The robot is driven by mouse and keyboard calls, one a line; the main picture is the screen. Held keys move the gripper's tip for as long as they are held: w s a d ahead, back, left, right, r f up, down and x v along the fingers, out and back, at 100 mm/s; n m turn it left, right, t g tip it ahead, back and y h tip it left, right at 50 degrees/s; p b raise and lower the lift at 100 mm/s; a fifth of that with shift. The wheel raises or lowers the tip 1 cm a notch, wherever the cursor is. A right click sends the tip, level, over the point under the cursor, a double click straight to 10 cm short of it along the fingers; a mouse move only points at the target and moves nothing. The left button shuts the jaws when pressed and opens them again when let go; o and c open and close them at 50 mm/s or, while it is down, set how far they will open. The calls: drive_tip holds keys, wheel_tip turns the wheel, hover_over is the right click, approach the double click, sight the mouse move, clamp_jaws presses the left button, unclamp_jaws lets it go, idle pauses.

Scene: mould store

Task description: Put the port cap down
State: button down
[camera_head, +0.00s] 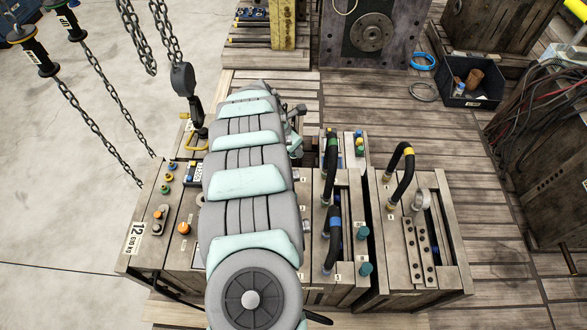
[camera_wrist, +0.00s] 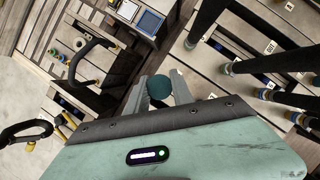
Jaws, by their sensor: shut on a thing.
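The port cap (camera_wrist: 159,87), round and dark teal, sits between the two grey fingers of my gripper (camera_wrist: 160,88) in the wrist view. My gripper is shut on it. Wooden-looking mould surfaces show beyond the cap; I cannot tell its height above them. In the head view my arm covers much of the mould block (camera_head: 150,235), and the held cap cannot be made out. Two similar teal caps (camera_head: 363,233) (camera_head: 365,268) sit on the right part of the block.
Black hoses (camera_head: 401,177) with coloured collars arch over the block's right side. A chain hook (camera_head: 184,82) hangs close left of my arm, and more chains (camera_head: 100,125) hang farther left. A dark crate (camera_head: 470,92) stands at the back right. Planks right of the block are mostly clear.

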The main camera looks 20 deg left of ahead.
sight(293, 171)
wheel_tip(293, 171, down, 9)
drive_tip(key=shift+s+f+b, duration=0.15)
drive_tip(key=shift+f+b, duration=0.05)
drive_tip(key=shift+b, duration=0.85)
drive_tip(key=shift+r, duration=0.1)
drive_tip(key=shift+f+b, duration=0.45)
drive_tip(key=shift+f, duration=0.15)
drive_tip(key=c, duration=1.1)
unclamp_jaws()
drive_tip(key=shift+r, duration=0.15)
